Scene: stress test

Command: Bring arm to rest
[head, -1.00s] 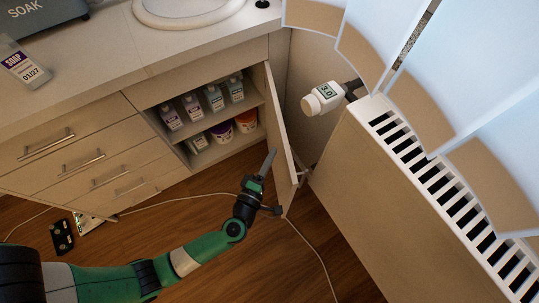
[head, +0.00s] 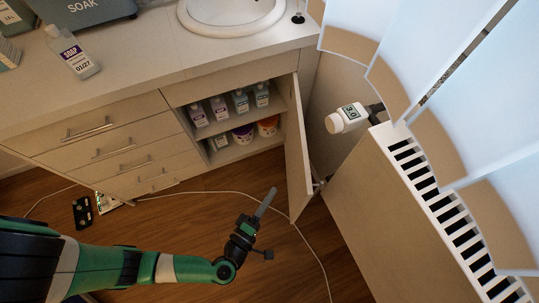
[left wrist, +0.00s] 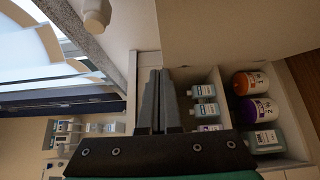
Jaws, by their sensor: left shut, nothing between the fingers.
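My left gripper (head: 264,203) is shut and empty, at the end of my green arm that comes in from the left in the head view. It is above the wood floor, to the left of the open cabinet door (head: 297,160) and apart from it. In the left wrist view the two dark fingers (left wrist: 158,100) lie close together with nothing between them. My right gripper is not in view.
The open cabinet holds several bottles (head: 240,101) and tubs (head: 243,134) on two shelves. A radiator (head: 430,200) with a thermostat valve (head: 346,118) stands at the right. A white cable (head: 215,193) lies on the floor. A soap bottle (head: 74,55) stands on the counter.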

